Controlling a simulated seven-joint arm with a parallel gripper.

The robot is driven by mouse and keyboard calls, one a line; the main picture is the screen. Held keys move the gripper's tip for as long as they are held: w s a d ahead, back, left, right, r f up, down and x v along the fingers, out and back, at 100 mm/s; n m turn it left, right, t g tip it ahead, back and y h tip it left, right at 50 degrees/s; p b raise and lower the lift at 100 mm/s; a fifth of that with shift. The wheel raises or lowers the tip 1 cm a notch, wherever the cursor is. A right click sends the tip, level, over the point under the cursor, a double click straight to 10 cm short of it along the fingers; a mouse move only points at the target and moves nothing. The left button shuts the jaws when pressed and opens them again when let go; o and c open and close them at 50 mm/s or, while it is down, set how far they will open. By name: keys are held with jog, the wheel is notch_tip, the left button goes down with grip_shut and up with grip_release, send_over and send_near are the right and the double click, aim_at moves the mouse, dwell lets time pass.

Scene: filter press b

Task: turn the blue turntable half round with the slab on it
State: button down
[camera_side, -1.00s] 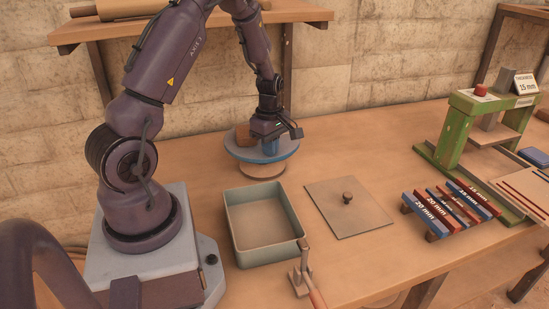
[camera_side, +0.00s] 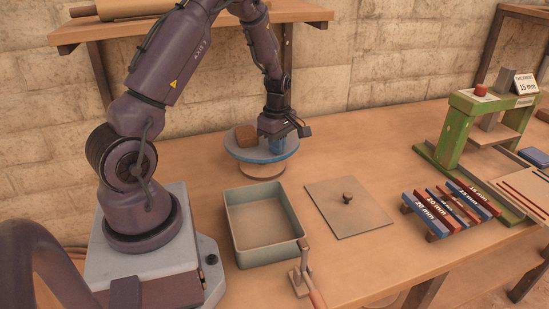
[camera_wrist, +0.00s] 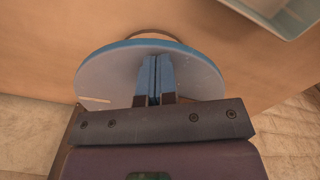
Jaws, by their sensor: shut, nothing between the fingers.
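The blue turntable (camera_side: 245,154) is a round disc with a blue rim on a wooden base, near the back of the table. I cannot tell whether the fingertips touch the disc. The slab does not show in the wrist view.
A grey-green tray (camera_side: 237,226) stands in front of the turntable. To its right lie a flat plate with a knob (camera_side: 348,197) and a rack of marked bars (camera_side: 447,207). A green press (camera_side: 453,130) stands at the right.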

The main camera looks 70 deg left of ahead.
aim_at(291, 144)
dwell(0.3)
jog(key=shift+w+a, duration=0.3)
jog(key=shift+w, duration=0.6)
jog(key=shift+w, duration=0.1)
jog(key=shift+w+a, duration=0.4)
jog(key=shift+w, duration=0.35)
jog(key=shift+a, duration=0.1)
jog(key=shift+w+a, duration=0.55)
jog(key=shift+w, duration=0.15)
dwell(0.4)
